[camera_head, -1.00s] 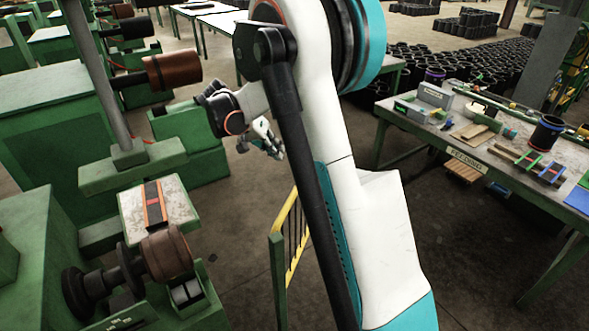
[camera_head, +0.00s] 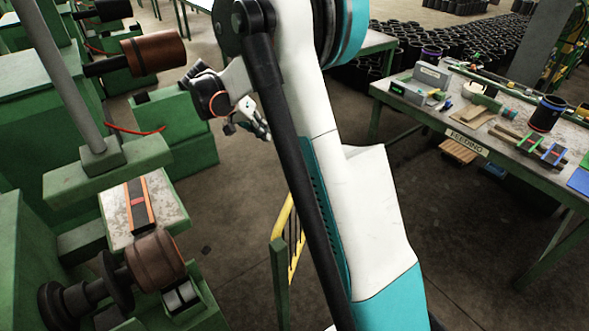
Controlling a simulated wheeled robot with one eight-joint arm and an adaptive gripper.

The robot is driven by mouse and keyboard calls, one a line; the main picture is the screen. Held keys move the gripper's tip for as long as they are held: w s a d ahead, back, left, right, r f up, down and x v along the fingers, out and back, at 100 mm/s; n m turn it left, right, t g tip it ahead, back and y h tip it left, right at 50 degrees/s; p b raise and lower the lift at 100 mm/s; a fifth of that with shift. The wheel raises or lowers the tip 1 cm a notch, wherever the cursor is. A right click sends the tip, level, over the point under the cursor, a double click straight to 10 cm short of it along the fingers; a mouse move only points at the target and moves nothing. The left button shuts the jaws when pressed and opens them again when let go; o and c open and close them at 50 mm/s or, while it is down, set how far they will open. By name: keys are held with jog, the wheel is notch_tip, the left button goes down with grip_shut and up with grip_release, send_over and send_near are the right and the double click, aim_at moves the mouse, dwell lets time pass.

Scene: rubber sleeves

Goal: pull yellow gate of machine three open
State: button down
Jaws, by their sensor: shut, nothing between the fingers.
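The yellow gate (camera_head: 284,222) stands low in the middle of the picture, a yellow frame with dark bars beside a green post (camera_head: 280,285). My own arm covers its right part, so its full width is hidden. My gripper (camera_head: 262,132) hangs beyond and above the gate, apart from it in the picture, and is shut and empty. I cannot tell from the picture which machine is number three. A green machine (camera_head: 140,210) with a brown roller (camera_head: 155,258) stands left of the gate.
More green machines with a brown roller (camera_head: 153,54) stand at the upper left. A table labelled FEEDING (camera_head: 470,143) holds tools and parts at the right. Many black sleeves (camera_head: 480,45) stand on the floor behind.

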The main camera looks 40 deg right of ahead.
jog(key=s+a+f+b+x, duration=0.1)
jog(key=s+a+b+x, duration=0.1)
jog(key=b+x, duration=0.8)
jog(key=x, duration=0.8)
jog(key=shift+s+f, duration=0.1)
jog(key=shift+s, duration=0.1)
